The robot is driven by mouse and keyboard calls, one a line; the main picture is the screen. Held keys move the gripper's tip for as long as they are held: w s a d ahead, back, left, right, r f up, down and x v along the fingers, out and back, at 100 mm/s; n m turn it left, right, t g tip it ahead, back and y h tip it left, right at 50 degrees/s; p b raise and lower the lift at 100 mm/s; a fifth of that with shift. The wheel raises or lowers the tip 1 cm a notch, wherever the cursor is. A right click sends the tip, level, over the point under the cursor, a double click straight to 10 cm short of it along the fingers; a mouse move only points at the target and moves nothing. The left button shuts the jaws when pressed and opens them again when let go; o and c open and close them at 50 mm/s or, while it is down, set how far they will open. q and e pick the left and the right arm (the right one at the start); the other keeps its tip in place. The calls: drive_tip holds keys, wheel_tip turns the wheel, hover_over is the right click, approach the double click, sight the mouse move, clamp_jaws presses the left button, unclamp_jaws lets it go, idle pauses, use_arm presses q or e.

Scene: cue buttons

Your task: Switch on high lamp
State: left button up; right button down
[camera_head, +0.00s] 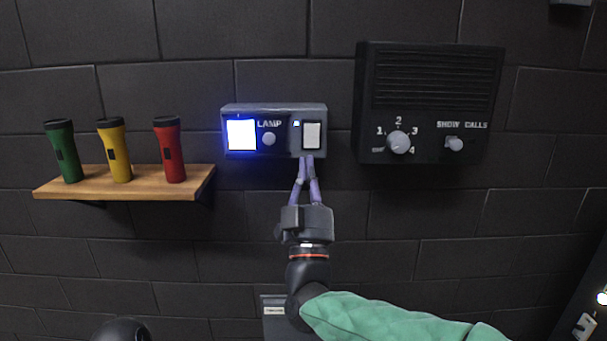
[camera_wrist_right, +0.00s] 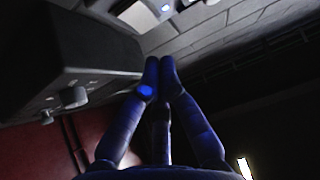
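The lamp panel (camera_head: 275,109) is a grey box on the dark block wall, marked "LAMP". Its left side has a square glowing blue-white (camera_head: 241,134), its middle a small round knob (camera_head: 268,139), and its right side a pale rectangular switch (camera_head: 311,135) with a small blue light at its upper left. My right gripper (camera_head: 307,161) points up at the panel's lower edge, just below the pale switch. Its fingertips are together with nothing seen between them, also in the right wrist view (camera_wrist_right: 160,66). I cannot tell whether they touch the panel. My left gripper is out of view.
A black speaker box (camera_head: 430,90) with a numbered dial (camera_head: 398,143) and a "SHOW CALLS" knob (camera_head: 454,144) hangs right of the panel. A wooden shelf (camera_head: 95,190) at left holds green, yellow and red flashlights. Bare wall lies between them.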

use_arm(q)
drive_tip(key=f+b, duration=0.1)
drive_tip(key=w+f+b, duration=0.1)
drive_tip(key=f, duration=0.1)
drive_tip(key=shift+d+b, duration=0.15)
drive_tip(key=shift+b, duration=0.15)
use_arm(e)
drive_tip(key=s+f, duration=0.4)
drive_tip(key=f, duration=0.3)
drive_tip(key=shift+d+f, duration=0.2)
drive_tip(key=shift+s, duration=0.15)
